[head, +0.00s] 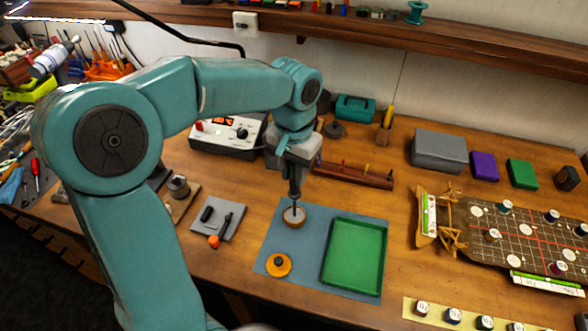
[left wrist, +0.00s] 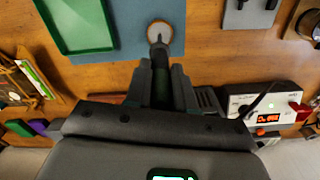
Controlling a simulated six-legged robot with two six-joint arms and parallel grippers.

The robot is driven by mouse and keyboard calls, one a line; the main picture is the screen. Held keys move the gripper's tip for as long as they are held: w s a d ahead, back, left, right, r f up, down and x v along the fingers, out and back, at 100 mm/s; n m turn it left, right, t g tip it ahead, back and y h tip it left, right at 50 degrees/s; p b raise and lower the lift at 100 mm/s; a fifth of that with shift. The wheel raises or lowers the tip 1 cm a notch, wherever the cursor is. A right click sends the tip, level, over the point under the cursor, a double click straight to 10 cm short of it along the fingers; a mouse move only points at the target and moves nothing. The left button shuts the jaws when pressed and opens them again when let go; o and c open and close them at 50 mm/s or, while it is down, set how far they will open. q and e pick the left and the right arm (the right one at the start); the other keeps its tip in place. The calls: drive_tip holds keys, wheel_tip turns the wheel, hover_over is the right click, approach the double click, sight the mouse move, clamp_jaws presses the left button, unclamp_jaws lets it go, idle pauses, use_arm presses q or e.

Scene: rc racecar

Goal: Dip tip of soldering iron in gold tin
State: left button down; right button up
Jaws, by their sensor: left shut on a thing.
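My left gripper (head: 294,180) is shut on the dark soldering iron (head: 295,196) and points it straight down. In the left wrist view the gripper (left wrist: 162,82) clasps the iron (left wrist: 159,58) between its fingers. The iron's lower end is at the round gold tin (head: 293,219), which has a pale grey inside; the tin also shows in the left wrist view (left wrist: 160,33). The tip overlaps the tin's opening in both views, but I cannot tell whether it touches the contents. A gold-orange lid (head: 278,265) with a dark centre lies nearer on the mat. My right gripper is out of view.
The tin and lid sit on a blue mat (head: 268,238) beside an empty green tray (head: 353,256). A soldering station (head: 227,135) and a wooden rack (head: 352,175) stand behind. A game-like board (head: 520,235) with small jars is at right.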

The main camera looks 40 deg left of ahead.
use_arm(q)
drive_tip(key=shift+r, duration=0.1)
idle(0.3)
wheel_tip(320, 180, up, 6)
drive_tip(key=p, duration=0.5)
idle(0.4)
drive_tip(key=shift+s, duration=0.1)
